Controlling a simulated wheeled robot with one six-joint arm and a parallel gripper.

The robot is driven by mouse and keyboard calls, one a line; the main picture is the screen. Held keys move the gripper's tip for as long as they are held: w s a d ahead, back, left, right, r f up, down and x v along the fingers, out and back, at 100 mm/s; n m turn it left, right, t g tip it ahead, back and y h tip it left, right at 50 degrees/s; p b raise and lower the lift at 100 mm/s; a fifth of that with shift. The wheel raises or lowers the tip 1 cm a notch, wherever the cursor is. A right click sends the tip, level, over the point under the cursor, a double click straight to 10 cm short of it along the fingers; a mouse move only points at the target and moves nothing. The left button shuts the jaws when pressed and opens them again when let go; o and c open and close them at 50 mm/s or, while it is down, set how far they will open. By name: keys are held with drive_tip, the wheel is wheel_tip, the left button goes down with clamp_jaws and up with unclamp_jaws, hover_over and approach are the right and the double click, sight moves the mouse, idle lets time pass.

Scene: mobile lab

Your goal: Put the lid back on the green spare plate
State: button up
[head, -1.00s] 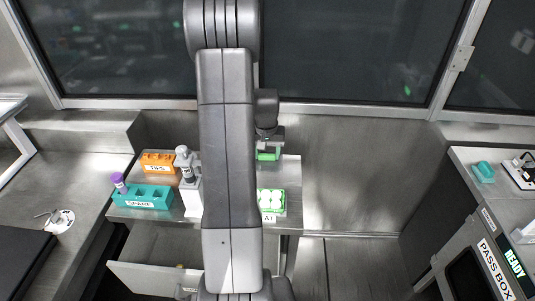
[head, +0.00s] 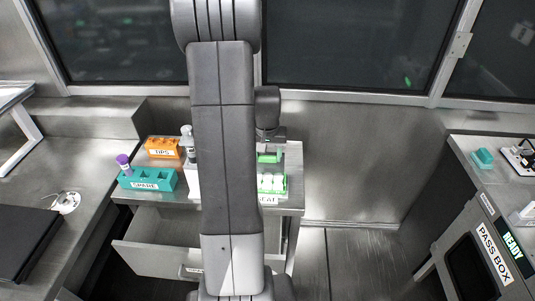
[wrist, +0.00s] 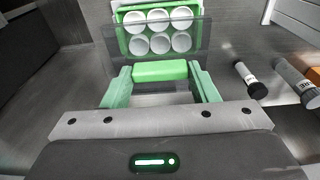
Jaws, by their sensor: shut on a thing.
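The green spare plate (head: 280,184) stands on the small steel bench, showing several white round wells, with a white label at its front edge. It also shows at the top of the wrist view (wrist: 120,15). My gripper (wrist: 160,72) is shut on the green handle of the see-through lid (wrist: 185,35). In the head view the lid's green handle (head: 268,158) is behind the plate, under my gripper (head: 269,149). In the wrist view the lid partly overlaps the plate; I cannot tell the height between them. My arm hides part of the bench.
A teal rack (head: 150,180) with a purple-capped tube (head: 123,160), an orange tips rack (head: 163,147) and a grey-topped bottle (head: 187,140) stand left of my arm. An open drawer (head: 165,248) juts out below. A pass box (head: 488,245) is at the right.

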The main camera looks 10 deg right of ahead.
sight(268, 162)
drive_tip(key=shift+f+b, duration=1.85)
drive_tip(key=shift+f, duration=0.75)
drive_tip(key=shift+f+b, duration=1.6)
drive_tip(key=shift+f, duration=0.05)
drive_tip(key=o, duration=1)
drive_tip(key=shift+o, duration=0.2)
drive_tip(key=r, duration=0.4)
drive_tip(key=s+r, duration=0.1)
drive_tip(key=r, duration=0.8)
drive_tip(key=shift+s+a+r, duration=0.25)
drive_tip(key=shift+s+r, duration=0.1)
drive_tip(key=shift+r, duration=0.05)
drive_tip(key=f, duration=0.4)
drive_tip(key=w+f, duration=0.1)
drive_tip(key=f, duration=0.8)
drive_tip(key=shift+w+d+f, duration=0.25)
drive_tip(key=shift+w+f, duration=0.05)
drive_tip(key=shift+f, duration=0.1)
drive_tip(key=shift+r+p, duration=0.35)
